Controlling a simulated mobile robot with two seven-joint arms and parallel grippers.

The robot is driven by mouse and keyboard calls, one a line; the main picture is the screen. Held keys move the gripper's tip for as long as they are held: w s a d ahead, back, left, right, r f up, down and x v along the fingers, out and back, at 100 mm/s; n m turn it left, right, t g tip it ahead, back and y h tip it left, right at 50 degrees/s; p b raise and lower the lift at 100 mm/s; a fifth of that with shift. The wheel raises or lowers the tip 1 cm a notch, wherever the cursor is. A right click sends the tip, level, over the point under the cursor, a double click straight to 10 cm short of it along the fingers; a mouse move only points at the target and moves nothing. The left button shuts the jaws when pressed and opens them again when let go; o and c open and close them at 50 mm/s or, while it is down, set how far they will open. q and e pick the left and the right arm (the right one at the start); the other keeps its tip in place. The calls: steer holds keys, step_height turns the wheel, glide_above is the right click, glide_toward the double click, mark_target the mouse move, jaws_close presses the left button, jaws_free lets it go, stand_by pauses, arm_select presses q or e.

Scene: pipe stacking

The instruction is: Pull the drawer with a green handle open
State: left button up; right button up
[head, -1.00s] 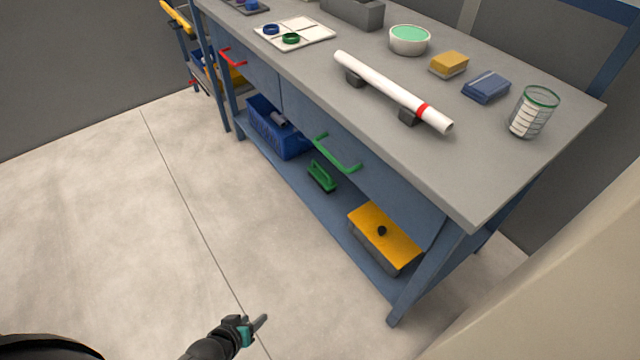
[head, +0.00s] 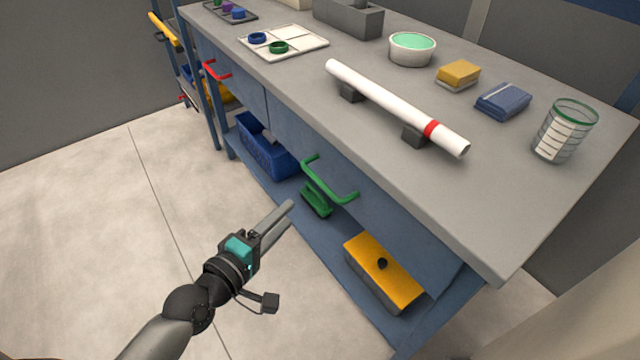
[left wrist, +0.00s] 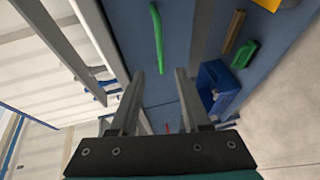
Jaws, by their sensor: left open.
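The drawer with the green handle (head: 328,184) is in the front of the grey-topped bench in the head view, and it looks shut. Its drawer front (head: 375,205) is blue. The green handle also shows in the left wrist view (left wrist: 158,40), beyond the fingers and between their lines. My left gripper (head: 282,217) is open and empty. It is in front of the bench, to the lower left of the handle and apart from it. In the left wrist view its two fingers (left wrist: 158,80) are spread. My right gripper is not in view.
A second drawer has a red handle (head: 215,72). The lower shelf holds a blue crate (head: 262,150), a green brush (head: 316,201) and a yellow-topped box (head: 384,270). A white pipe (head: 390,104) rests on supports on the benchtop (head: 480,215). The floor left of the bench is clear.

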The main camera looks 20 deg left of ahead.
arm_select(q)
steer(key=b, duration=0.3)
glide_toward(320, 180)
steer(key=f+x, duration=0.1)
steer(key=x, duration=0.5)
steer(key=shift+b+x, duration=0.75)
steer(key=shift+x, duration=1.2)
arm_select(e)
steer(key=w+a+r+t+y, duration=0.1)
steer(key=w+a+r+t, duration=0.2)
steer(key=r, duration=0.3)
arm_select(q)
steer(key=shift+r, duration=0.15)
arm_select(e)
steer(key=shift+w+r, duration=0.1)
arm_select(q)
jaws_close()
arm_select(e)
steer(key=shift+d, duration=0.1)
